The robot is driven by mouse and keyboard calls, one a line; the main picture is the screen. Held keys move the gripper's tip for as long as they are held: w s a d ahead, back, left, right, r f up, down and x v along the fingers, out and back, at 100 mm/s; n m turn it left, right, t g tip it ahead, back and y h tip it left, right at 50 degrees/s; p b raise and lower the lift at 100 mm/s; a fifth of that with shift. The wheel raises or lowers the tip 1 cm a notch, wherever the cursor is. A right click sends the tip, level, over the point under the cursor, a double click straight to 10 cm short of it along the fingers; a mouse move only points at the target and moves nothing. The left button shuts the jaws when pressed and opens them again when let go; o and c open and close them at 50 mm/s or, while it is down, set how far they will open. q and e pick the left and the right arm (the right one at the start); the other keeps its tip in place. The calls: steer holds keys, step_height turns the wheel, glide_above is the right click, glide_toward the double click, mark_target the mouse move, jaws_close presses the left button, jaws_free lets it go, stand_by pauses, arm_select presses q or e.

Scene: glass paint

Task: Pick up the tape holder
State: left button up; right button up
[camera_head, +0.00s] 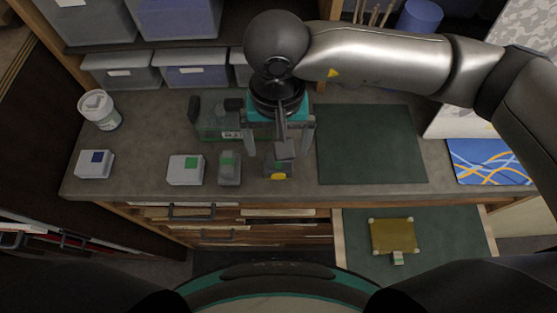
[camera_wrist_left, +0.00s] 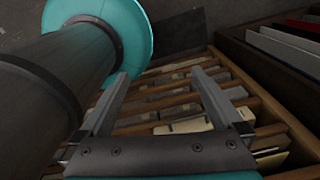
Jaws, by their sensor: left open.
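A dark tape holder with a greenish, see-through body (camera_head: 218,122) appears to stand at the back of the workbench, left of my right gripper; its right end is partly hidden. My right gripper (camera_head: 279,148) points down over the bench with its fingers spread apart. A small grey piece with a yellow front (camera_head: 278,171) sits below and between these fingers, and I see no contact. My left gripper (camera_wrist_left: 160,74) is open and empty in the left wrist view, over a rack of slotted drawers; it does not show in the head view.
A white cup (camera_head: 99,112), white boxes with a blue (camera_head: 94,165) and a green label (camera_head: 185,170), and a small grey bottle (camera_head: 229,169) stand on the bench (camera_head: 140,140). A green mat (camera_head: 370,145) is clear. A yellow pad (camera_head: 393,236) lies in the open drawer.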

mark_target(278, 165)
step_height(278, 165, down, 2)
steer(key=shift+p, duration=0.3)
step_height(278, 165, down, 3)
steer(key=shift+f+p, duration=0.2)
steer(key=shift+p, duration=0.2)
steer(key=shift+w+f, duration=0.1)
steer(key=shift+f, duration=0.15)
arm_select(q)
steer(key=shift+w+d+r, duration=0.7)
steer(key=shift+w+r, duration=0.1)
arm_select(e)
steer(key=shift+c, duration=0.2)
steer(key=c, duration=1.4)
